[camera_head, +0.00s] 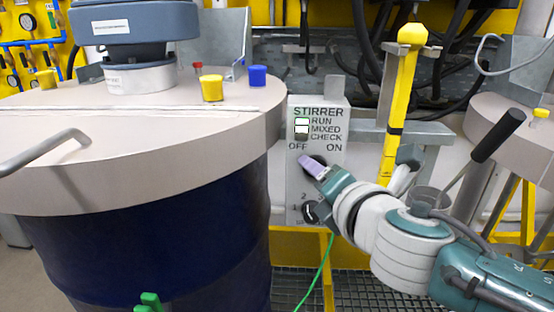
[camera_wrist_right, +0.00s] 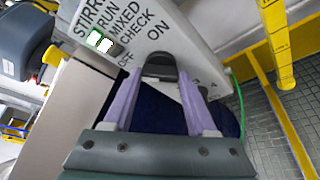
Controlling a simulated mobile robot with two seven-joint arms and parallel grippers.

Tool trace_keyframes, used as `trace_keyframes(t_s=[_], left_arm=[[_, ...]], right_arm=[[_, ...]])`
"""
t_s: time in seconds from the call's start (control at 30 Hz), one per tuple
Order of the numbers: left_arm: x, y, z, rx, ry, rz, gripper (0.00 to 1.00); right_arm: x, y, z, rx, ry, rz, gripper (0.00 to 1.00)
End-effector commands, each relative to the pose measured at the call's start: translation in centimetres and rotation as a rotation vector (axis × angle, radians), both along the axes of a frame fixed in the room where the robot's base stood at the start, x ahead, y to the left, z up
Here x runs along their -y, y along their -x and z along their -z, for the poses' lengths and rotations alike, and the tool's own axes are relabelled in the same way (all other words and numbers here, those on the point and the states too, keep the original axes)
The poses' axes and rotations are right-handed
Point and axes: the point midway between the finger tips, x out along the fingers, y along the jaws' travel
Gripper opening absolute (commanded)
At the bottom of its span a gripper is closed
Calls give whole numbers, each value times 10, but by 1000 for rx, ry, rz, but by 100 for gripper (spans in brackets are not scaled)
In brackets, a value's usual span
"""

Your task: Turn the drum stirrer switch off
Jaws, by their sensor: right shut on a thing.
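The stirrer control box (camera_head: 333,180) is a grey panel to the right of the big drum, marked STIRRER, RUN, MIXED, CHECK, OFF and ON. The black switch knob (camera_head: 319,161) sits under the OFF and ON words. My right gripper (camera_head: 312,168) reaches it from the lower right. In the right wrist view the purple fingers (camera_wrist_right: 158,82) are on either side of the dark knob (camera_wrist_right: 160,64) and shut on it. The RUN light (camera_head: 302,121) and the MIXED light (camera_head: 302,130) look bright; CHECK is dark. The fingers partly hide the knob, so its exact angle is unclear.
The drum (camera_head: 160,255) with its beige lid (camera_head: 120,135) fills the left. A second dial (camera_head: 311,211) is below the switch. A yellow upright bar (camera_head: 403,100) stands behind my right arm. A green cable (camera_head: 322,270) hangs below the box. Another drum lid (camera_head: 490,125) is at the right.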

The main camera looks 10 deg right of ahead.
Motion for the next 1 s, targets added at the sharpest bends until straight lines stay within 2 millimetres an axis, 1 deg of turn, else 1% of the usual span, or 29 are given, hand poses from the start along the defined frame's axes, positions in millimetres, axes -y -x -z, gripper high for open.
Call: trace_keyframes(t_s=[0.13, 0.17, 0.4, 0.63, 0.77, 0.87, 1.0], left_arm=[[0, 0, 0, 0, 0, 0, 50], [0, 0, 0, 0, 0, 0, 50], [1, 0, 0, 0, 3, -2, 50], [3, 0, 0, 0, 9, -6, 50], [3, 0, -4, -1, 11, -7, 50], [3, 0, -9, -1, 11, -7, 50], [3, 0, -17, 0, 9, -6, 50]], right_arm=[[0, 0, 0, 0, 4, 0, 2], [0, 0, 0, 0, 4, 0, 60], [0, 0, 0, 0, 3, -1, 87], [0, 0, 0, 0, 2, -1, 88], [1, 6, -2, -1, 2, -1, 88], [1, 18, -6, -2, 2, -1, 88], [1, 43, -12, -3, 1, -2, 88]])
